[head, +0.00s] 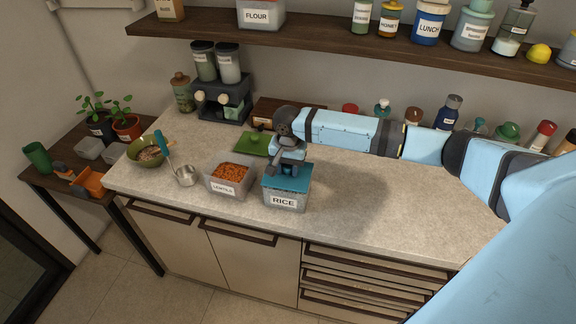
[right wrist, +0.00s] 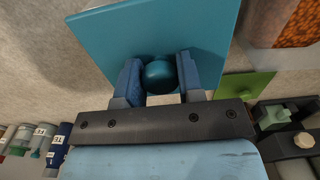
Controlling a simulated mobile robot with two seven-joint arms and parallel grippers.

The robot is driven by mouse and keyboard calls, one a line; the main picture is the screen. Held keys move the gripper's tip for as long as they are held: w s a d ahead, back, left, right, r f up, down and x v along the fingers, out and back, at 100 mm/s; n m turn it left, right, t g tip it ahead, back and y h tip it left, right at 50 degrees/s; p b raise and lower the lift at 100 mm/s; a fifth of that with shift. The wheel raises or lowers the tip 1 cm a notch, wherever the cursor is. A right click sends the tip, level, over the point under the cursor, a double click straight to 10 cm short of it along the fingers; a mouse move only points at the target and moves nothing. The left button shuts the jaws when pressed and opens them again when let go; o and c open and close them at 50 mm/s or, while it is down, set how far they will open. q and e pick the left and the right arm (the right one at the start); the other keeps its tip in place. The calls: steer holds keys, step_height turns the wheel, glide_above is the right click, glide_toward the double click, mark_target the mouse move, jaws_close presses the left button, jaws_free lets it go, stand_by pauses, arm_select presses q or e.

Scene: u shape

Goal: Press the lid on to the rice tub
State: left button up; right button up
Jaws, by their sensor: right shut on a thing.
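The rice tub (head: 285,201) is a clear box labelled RICE near the front edge of the counter. A flat teal lid (head: 273,184) is over its top; I cannot tell whether it is fully seated or slightly raised. My right gripper (head: 287,168) comes down from above and is shut on the lid's round knob. In the right wrist view, the two blue fingers stand on either side of the teal knob (right wrist: 161,77), above the square lid (right wrist: 110,40). The tub is hidden under the lid there. My left gripper is not in view.
An open lentils tub (head: 217,186) stands just left of the rice tub. A green lid (head: 252,144) lies behind, with a coffee machine (head: 222,98) further back. A metal scoop (head: 187,177) and a green bowl (head: 148,152) are at the left. The counter right of the tub is clear.

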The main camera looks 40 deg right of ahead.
steer(key=shift+r+p, duration=0.1)
steer(key=shift+p, duration=0.65)
stand_by(0.5)
steer(key=shift+f+p, duration=0.25)
steer(key=shift+p, duration=0.4)
stand_by(1.2)
steer(key=o, duration=1.5)
steer(key=shift+r, duration=3.5)
steer(key=shift+c, duration=0.5)
jaws_close()
